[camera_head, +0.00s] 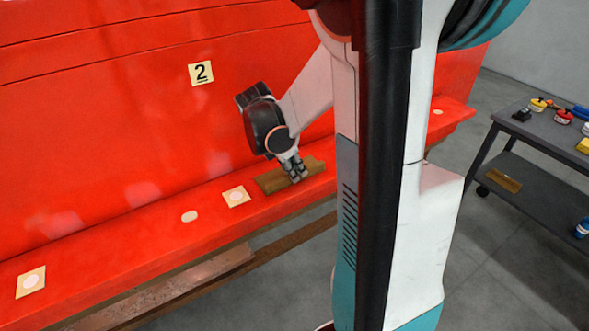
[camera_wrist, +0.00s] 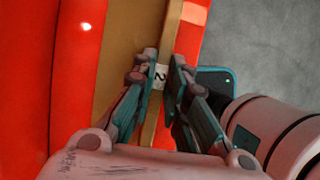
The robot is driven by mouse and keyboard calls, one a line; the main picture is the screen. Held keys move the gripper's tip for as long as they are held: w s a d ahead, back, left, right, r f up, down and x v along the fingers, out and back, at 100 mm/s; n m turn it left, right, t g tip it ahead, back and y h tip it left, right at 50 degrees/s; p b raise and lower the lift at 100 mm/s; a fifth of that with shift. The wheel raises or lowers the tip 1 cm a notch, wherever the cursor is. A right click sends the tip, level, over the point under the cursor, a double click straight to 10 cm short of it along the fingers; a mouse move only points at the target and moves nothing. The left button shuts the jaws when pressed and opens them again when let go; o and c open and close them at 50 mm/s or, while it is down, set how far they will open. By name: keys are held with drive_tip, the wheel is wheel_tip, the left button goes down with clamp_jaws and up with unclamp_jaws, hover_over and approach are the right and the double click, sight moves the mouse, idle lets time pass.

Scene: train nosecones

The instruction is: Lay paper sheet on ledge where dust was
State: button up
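A brown, board-like piece, seemingly the paper sheet (camera_head: 270,183), lies on the red ledge (camera_head: 215,213), right of a cream square with a pale disc. In the wrist view the brown sheet (camera_wrist: 122,45) runs along the ledge with a lighter raised strip and a small white "2" label (camera_wrist: 159,76). My gripper (camera_head: 293,168) is down at the sheet. In the wrist view its fingertips (camera_wrist: 165,58) are close together on either side of the strip and appear shut on it. The contact itself is partly hidden. No dust can be made out.
Cream squares with pale discs (camera_head: 236,197) (camera_head: 31,281) and a bare pale spot (camera_head: 189,216) lie left along the ledge. A yellow "2" sign (camera_head: 201,73) is on the red wall above. A dark cart (camera_head: 537,127) with small items stands at the right.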

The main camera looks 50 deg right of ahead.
drive_tip(key=o, duration=0.3)
drive_tip(key=shift+r, duration=0.1)
drive_tip(key=p+v, duration=0.3)
drive_tip(key=v, duration=0.9)
drive_tip(key=shift+a, duration=0.1)
